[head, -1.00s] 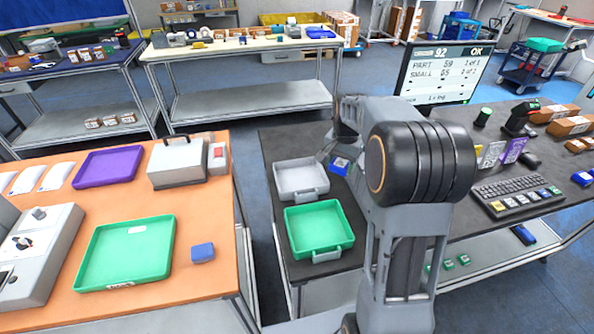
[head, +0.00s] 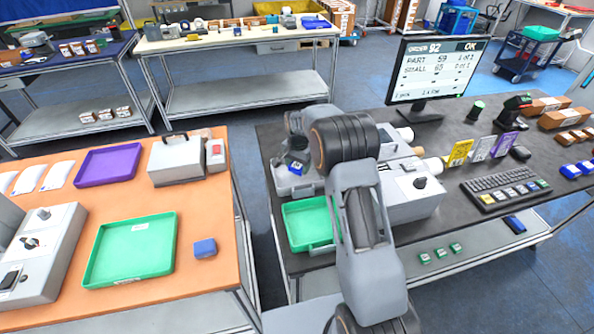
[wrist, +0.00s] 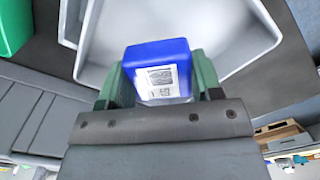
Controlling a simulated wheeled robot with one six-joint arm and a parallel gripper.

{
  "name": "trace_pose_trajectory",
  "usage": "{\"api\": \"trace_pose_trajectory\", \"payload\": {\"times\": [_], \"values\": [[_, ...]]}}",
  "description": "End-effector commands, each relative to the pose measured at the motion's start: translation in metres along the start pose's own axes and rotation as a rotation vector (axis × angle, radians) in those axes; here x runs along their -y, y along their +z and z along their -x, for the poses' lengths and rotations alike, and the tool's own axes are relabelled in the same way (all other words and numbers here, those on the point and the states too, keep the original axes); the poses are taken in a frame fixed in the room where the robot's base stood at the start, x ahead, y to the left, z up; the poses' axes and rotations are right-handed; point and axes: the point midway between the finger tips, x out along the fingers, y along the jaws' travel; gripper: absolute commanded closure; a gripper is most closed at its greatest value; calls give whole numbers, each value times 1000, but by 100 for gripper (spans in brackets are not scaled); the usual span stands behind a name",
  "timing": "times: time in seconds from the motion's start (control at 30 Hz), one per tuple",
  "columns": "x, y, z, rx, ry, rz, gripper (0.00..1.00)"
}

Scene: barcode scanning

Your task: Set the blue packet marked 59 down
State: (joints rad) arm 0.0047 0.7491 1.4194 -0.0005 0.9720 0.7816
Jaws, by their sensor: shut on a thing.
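The blue packet (wrist: 158,58) sits between the green finger pads of my gripper (wrist: 157,88) in the wrist view. A white label with a barcode faces the camera; I cannot read a 59 on it. The packet also shows small in the head view (head: 296,168), below the end of my arm. The pale grey tray (wrist: 200,18) lies beneath and beyond the packet. In the head view the grey tray (head: 283,189) is partly hidden by my arm and gripper. I cannot tell whether the packet touches the tray floor.
A green tray (head: 297,222) stands just in front of the grey one. A grey box with a black knob (head: 412,195) stands right of my arm. The orange table (head: 190,262) is at left.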

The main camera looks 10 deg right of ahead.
Motion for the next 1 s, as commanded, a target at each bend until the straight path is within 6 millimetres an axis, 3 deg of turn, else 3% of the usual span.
{"api": "trace_pose_trajectory", "payload": {"times": [0.3, 0.7, 0.73, 1.0], "values": [[3, 0, -33, 1, 1, 0, 73], [3, 0, -39, 0, 0, 1, 73], [3, 0, -38, 1, 1, 1, 38], [3, 0, -37, 1, 1, 1, 15]]}}
